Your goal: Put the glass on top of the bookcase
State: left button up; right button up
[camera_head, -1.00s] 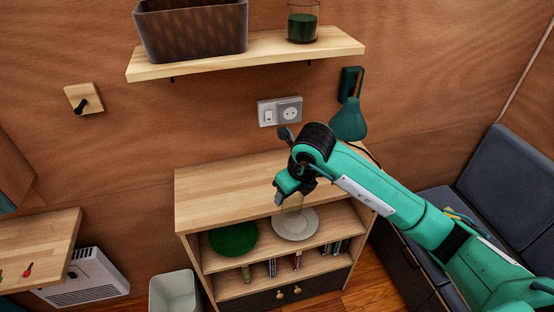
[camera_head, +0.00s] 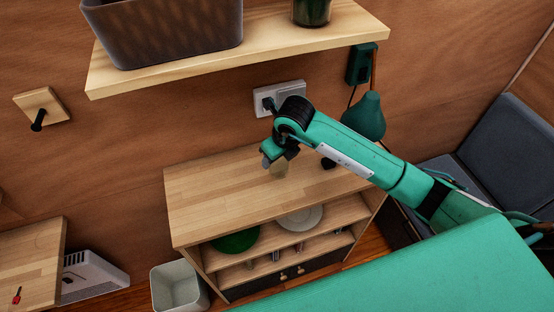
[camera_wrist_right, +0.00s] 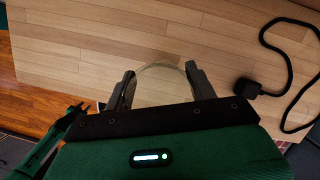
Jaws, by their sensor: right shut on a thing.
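The glass (camera_wrist_right: 162,84) is clear and sits between the two fingers of my right gripper (camera_wrist_right: 163,88), which is shut on it. In the head view the glass (camera_head: 280,169) shows faintly below my right gripper (camera_head: 279,163), over the wooden top of the bookcase (camera_head: 215,203). I cannot tell whether its base touches the top.
A wall shelf (camera_head: 250,55) above holds a dark basket (camera_head: 165,35) and a dark green glass (camera_head: 312,10). A black block with a cable (camera_wrist_right: 247,88) lies on the bookcase top to the right. A teal lamp (camera_head: 364,117) hangs behind. The top's left side is clear.

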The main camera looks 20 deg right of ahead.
aim_at(277, 165)
notch_tip(277, 165, down, 4)
jog(key=shift+r+p, duration=0.1)
jog(key=shift+p, duration=0.7)
jog(key=shift+f, duration=0.35)
jog(key=shift+f, duration=0.2)
jog(key=o, duration=1.1)
jog(key=shift+r, duration=0.1)
